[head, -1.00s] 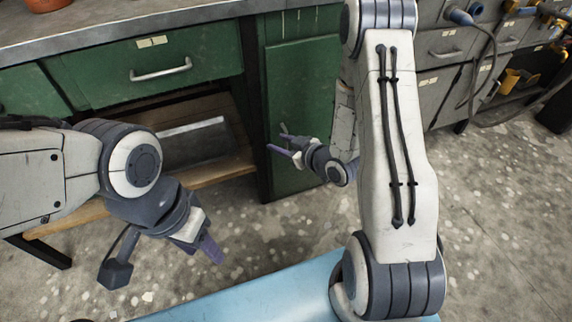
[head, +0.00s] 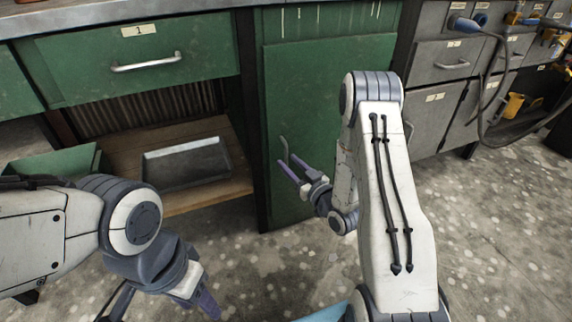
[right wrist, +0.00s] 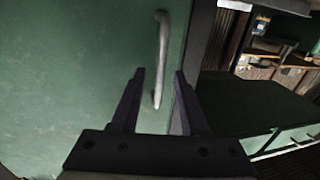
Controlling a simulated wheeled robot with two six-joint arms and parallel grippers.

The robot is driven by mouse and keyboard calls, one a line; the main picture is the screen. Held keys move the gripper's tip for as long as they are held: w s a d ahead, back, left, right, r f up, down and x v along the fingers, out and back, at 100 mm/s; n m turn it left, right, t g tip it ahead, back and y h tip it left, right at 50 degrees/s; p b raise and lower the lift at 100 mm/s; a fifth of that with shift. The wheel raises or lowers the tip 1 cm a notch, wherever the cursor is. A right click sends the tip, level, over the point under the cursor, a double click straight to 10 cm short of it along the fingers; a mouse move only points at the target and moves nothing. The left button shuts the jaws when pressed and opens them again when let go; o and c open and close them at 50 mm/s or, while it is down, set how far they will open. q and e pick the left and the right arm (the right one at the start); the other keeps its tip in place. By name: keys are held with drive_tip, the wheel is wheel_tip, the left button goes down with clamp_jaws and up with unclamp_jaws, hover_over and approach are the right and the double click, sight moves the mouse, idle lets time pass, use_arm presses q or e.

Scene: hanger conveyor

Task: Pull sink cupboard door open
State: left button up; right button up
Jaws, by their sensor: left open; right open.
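The sink cupboard door (head: 325,100) is a green panel in the middle of the head view, and it looks shut. Its metal handle (head: 284,150) is a thin upright bar near the door's left edge. My right gripper (head: 286,170) is open in front of the door, close to the handle. In the right wrist view the handle (right wrist: 160,60) runs down from the top, its lower end between the open fingers (right wrist: 158,95). I cannot tell whether they touch it. My left gripper (head: 205,300) hangs low at the bottom left, open, its fingers overlapping in view.
A green drawer (head: 145,65) with a metal handle sits left of the door, above an open shelf with a grey tray (head: 187,155). Grey cabinets (head: 440,70) with a hanging hose (head: 490,75) stand at the right. Speckled floor (head: 500,220) is clear at right.

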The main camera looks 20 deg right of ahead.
drive_tip(key=shift+x, duration=1.3)
clamp_jaws()
idle(0.5)
